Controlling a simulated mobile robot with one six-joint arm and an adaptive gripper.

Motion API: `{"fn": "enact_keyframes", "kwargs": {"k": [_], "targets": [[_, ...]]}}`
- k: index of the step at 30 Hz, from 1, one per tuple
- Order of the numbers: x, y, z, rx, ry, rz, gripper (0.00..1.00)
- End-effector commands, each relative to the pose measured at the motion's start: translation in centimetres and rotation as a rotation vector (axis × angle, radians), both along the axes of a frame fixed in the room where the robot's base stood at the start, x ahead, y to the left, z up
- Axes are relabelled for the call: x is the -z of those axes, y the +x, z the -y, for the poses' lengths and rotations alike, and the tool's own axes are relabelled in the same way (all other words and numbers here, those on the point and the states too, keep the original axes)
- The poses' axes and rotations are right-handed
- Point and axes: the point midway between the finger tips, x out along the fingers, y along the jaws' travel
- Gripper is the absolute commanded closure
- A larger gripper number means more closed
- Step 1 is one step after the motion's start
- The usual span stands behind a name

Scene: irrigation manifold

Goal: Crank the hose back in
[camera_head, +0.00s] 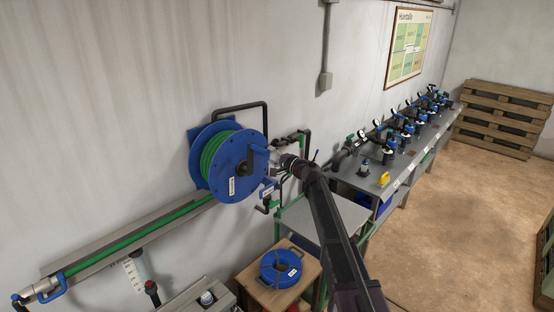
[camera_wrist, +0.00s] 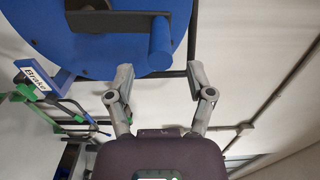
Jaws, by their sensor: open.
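A blue hose reel (camera_head: 234,180) is mounted on the wall, with green hose (camera_head: 212,150) wound on it. More hose (camera_head: 130,238) runs down-left along a grey trough to a metal and blue end fitting (camera_head: 45,288). My gripper (camera_head: 277,163) is beside the reel's right face, its jaws apart and empty. In the wrist view my gripper (camera_wrist: 160,82) has a finger on each side, and the blue crank handle (camera_wrist: 160,45) is ahead, between the fingertips' lines. I cannot tell whether they touch. A blue lever marked "Brake" (camera_wrist: 38,82) is at the left.
A black pipe frame (camera_head: 265,106) surrounds the reel. A wooden stand (camera_head: 275,292) with a blue coil (camera_head: 281,268) is below. A grey table (camera_head: 325,217) and a bench (camera_head: 400,160) with several valves are to the right. The floor (camera_head: 450,220) at right is clear.

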Motion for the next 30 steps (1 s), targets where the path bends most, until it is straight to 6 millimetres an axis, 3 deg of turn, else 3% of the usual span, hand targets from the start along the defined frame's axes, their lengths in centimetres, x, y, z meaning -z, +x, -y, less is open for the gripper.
{"fn": "enact_keyframes", "kwargs": {"k": [15, 30], "targets": [[0.0, 3.3, -4.1, 0.0, 0.0, 0.0, 0.31], [0.0, 3.9, -4.8, 0.001, 0.0, 0.0, 0.31]]}}
